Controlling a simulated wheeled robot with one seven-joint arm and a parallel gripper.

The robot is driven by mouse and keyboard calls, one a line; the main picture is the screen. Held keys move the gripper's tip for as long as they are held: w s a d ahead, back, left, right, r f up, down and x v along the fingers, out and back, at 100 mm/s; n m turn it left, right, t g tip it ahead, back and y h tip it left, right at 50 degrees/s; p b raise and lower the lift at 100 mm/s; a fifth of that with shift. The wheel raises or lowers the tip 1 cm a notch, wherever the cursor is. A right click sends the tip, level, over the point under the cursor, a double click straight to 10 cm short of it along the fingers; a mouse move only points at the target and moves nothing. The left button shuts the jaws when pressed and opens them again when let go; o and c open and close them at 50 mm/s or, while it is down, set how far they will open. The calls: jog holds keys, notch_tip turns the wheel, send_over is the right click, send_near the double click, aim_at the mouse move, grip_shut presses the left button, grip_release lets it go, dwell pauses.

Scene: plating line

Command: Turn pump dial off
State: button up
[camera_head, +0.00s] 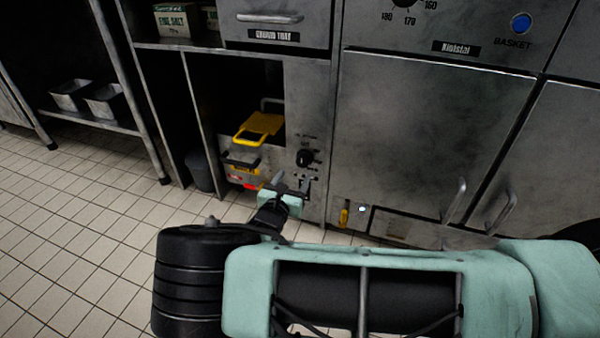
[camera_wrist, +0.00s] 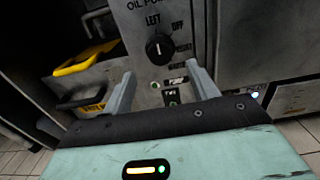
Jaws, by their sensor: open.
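The pump dial (camera_wrist: 159,48) is a round black knob with a white pointer line, on a grey panel with labels around it, "LEFT" and "OFF" among them. The dial also shows in the head view (camera_head: 305,158), on the low panel right of the yellow item. My gripper (camera_head: 291,184) is open and empty, just below the dial in the head view. In the wrist view its two fingers (camera_wrist: 160,82) stand apart, below and to either side of the dial, apparently not touching it.
A yellow handled item (camera_head: 259,128) sits in the opening left of the dial. A yellow valve handle (camera_head: 344,217) is low on the right. Steel cabinet doors (camera_head: 430,130) stand right. A dark bin (camera_head: 200,170) stands left. The tiled floor (camera_head: 80,220) is clear at left.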

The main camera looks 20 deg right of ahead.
aim_at(302, 163)
jog(key=b+x, duration=0.2)
jog(key=x, duration=0.3)
jog(key=shift+w+d+f, duration=0.15)
jog(key=shift+w, duration=0.05)
jog(key=shift+w+d, duration=0.3)
jog(key=shift+w, duration=0.1)
jog(key=c, duration=1)
